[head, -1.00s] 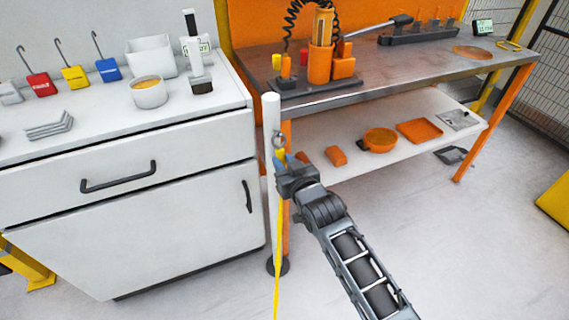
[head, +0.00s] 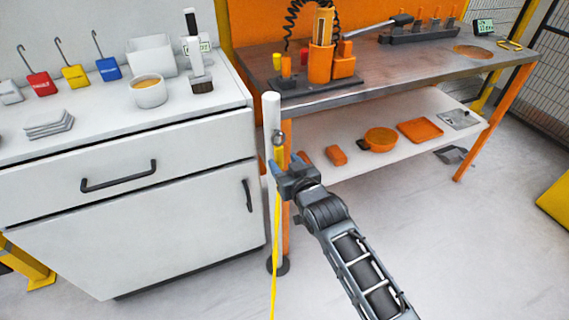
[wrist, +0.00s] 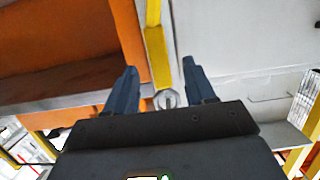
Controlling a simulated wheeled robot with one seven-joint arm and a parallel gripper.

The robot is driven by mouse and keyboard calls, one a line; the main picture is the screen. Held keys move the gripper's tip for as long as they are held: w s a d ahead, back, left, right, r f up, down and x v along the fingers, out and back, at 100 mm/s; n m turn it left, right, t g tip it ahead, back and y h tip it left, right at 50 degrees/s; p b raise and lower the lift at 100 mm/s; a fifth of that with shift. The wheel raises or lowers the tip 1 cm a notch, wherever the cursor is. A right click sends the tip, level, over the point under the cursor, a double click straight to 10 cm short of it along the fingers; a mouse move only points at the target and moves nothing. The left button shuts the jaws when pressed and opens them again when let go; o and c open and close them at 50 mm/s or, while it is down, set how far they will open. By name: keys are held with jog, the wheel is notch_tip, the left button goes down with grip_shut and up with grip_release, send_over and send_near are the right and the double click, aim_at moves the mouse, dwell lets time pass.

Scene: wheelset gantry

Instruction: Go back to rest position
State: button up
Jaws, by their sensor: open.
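My gripper (head: 282,166) is at the end of my arm, in front of the white post (head: 270,120) between the cabinet and the workbench. In the wrist view its two blue fingers (wrist: 160,90) stand apart. A yellow strap (head: 276,240) hangs down by the post, with a round metal fitting (head: 278,138) just above my gripper. In the wrist view the strap (wrist: 158,55) and the fitting (wrist: 166,98) show between the fingers. I cannot tell whether the fingers touch them.
The white cabinet (head: 150,225) stands at the left, with colored tags, a bowl (head: 148,91) and a brush (head: 198,70) on top. The workbench (head: 400,70) with orange legs and a lower shelf (head: 370,165) stands at the right. The floor (head: 460,250) at the lower right is clear.

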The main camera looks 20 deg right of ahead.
jog(key=s+a+m, duration=0.1)
jog(key=s+a, duration=0.1)
jog(key=s, duration=2.9)
jog(key=s+d+r, duration=0.1)
jog(key=s+r, duration=0.5)
jog(key=s, duration=0.3)
jog(key=s+d+r+n, duration=0.1)
jog(key=s+r, duration=0.5)
jog(key=s, duration=0.4)
jog(key=shift+s+r+g, duration=0.2)
jog(key=shift+r+g, duration=0.2)
